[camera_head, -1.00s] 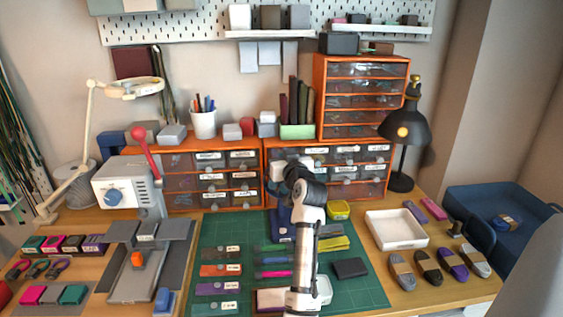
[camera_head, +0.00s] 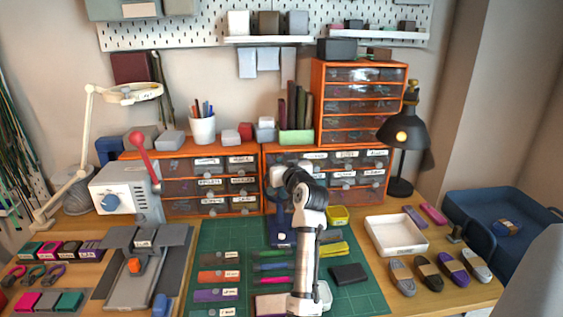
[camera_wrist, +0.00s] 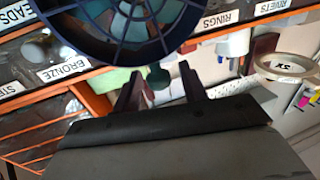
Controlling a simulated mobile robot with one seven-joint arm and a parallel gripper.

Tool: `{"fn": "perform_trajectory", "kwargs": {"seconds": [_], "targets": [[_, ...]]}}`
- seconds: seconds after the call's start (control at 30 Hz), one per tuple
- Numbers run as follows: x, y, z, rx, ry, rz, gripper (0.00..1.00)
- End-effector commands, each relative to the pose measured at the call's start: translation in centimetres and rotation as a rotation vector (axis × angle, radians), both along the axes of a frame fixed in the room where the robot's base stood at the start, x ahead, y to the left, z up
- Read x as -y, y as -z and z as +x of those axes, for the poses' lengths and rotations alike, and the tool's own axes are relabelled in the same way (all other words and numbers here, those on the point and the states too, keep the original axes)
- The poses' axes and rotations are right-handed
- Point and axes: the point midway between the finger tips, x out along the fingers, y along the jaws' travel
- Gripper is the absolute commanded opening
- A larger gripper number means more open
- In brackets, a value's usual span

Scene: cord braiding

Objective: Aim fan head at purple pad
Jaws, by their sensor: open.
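A dark blue fan head with a round spoked grille (camera_wrist: 125,25) fills the top of the wrist view. In the head view, a dark blue stand (camera_head: 280,230), likely the fan's, shows partly behind my arm on the green mat. My gripper (camera_wrist: 161,84) is open, its two dark fingers pointing toward the fan. A small teal part shows between the fingers; I cannot tell if they touch anything. A flat purple piece (camera_head: 215,295) lies on the mat's left side. I cannot tell whether it is the purple pad.
Orange drawer cabinets (camera_head: 235,155) stand behind the mat. A cream press (camera_head: 130,190) stands left. A white tray (camera_head: 396,234), a black lamp (camera_head: 403,135) and several oval pieces are at right. A purple-labelled block (camera_head: 91,249) sits at far left.

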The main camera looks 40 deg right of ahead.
Motion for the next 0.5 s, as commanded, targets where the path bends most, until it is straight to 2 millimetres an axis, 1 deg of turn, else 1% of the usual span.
{"fn": "perform_trajectory", "kwargs": {"seconds": [0.13,0.23,0.37,0.5], "targets": [[-0.2,0.1,-0.8,0.002,0.001,-0.001,0.43],[-0.6,0.2,-2.1,0.002,0.001,-0.002,0.43],[-1.4,0.3,-4.7,0.002,0.002,-0.001,0.43],[-2.4,0.3,-7.7,0.002,0.003,-0.002,0.43]]}}
